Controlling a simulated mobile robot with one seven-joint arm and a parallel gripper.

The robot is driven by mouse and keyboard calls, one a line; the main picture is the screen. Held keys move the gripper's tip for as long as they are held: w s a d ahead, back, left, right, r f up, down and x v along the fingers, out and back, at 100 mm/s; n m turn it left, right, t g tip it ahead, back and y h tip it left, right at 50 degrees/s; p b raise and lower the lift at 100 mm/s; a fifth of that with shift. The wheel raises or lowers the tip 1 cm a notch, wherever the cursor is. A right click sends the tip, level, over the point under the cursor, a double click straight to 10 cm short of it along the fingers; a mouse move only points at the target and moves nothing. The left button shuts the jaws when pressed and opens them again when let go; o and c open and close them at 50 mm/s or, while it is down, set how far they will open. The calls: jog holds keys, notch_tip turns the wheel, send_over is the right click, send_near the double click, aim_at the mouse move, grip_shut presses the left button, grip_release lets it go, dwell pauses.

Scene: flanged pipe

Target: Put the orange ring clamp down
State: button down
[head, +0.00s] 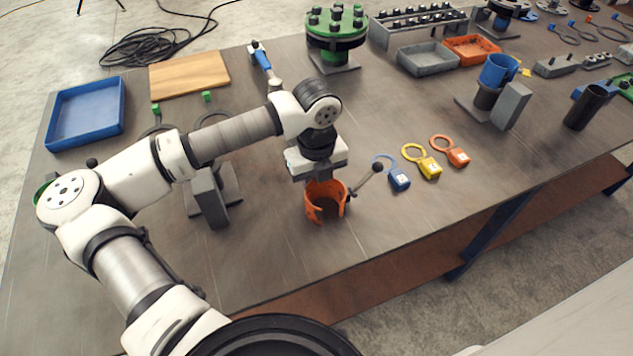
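The orange ring clamp (313,208) is directly below my gripper (318,179) in the head view, over the front middle of the table. Its ring is upright with its opening facing up, and a lever with a dark ball knob (377,167) sticks out to the right. The gripper points down and its lower end meets the clamp's upper edge in the picture. The fingertips are hidden, so I cannot tell whether they grip the clamp. I cannot tell whether the clamp's bottom touches the table.
Blue (399,180), yellow (429,168) and orange (457,158) padlock-like tags lie just right of the clamp. A grey bracket (209,197) stands to its left. A green-topped flange (336,27) stands behind. Bare tabletop lies in front, up to the table's edge.

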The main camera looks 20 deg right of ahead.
jog(key=c, duration=1.2)
grip_release()
notch_tip(320, 180, up, 12)
jog(key=shift+r+b, duration=0.15)
jog(key=shift+b, duration=0.6)
